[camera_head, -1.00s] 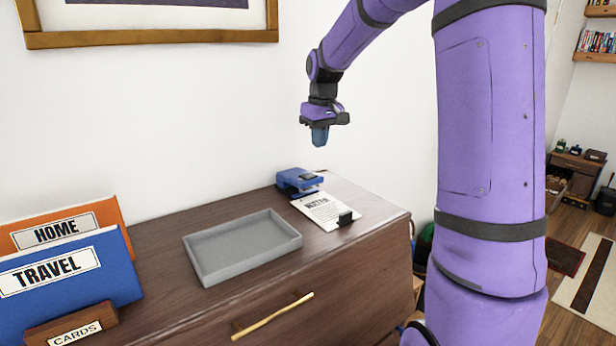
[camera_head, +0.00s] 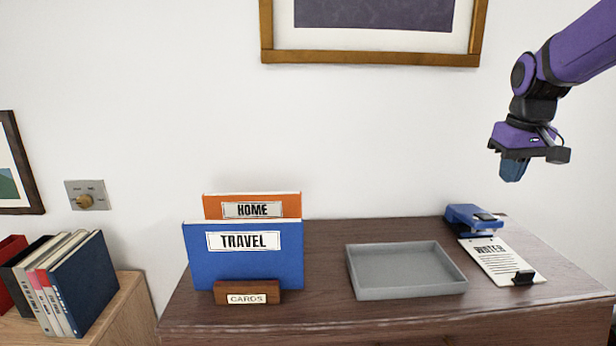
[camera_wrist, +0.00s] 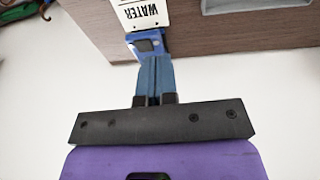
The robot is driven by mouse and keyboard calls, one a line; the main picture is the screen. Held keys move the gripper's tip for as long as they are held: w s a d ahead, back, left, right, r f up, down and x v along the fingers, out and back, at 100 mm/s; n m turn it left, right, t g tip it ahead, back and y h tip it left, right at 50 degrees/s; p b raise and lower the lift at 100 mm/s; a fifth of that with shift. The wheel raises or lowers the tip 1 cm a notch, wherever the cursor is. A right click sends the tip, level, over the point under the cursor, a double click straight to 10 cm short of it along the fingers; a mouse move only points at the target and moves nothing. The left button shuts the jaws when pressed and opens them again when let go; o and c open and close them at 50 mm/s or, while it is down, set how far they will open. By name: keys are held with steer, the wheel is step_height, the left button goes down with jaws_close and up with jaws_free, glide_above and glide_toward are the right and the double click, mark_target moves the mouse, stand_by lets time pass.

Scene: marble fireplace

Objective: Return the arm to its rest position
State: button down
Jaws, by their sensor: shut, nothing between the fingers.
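My gripper (camera_head: 513,170) hangs at the right of the head view, on my purple arm, with its blue fingers pointing down. It is raised above the right part of the dresser, apart from everything on it. In the wrist view the two blue fingers (camera_wrist: 155,80) are together with nothing between them. Beyond their tips is a blue stapler-like object (camera_head: 474,218), which also shows in the wrist view (camera_wrist: 148,44).
The brown dresser top (camera_head: 330,308) holds a grey tray (camera_head: 408,294), a clipboard sheet (camera_head: 497,262) and a card holder (camera_head: 247,292) with blue and orange folders. Books (camera_head: 75,285) stand on a lower cabinet at left. A framed picture (camera_head: 370,57) hangs above.

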steer(key=s+a+t, duration=0.1)
steer(key=s+a, duration=0.3)
steer(key=s, duration=0.8)
steer(key=s+a+t, duration=0.2)
steer(key=s+a, duration=0.3)
steer(key=s, duration=0.6)
steer(key=shift+s+a+f+y, duration=0.15)
steer(key=shift+s+f+y, duration=0.15)
steer(key=shift+s, duration=0.1)
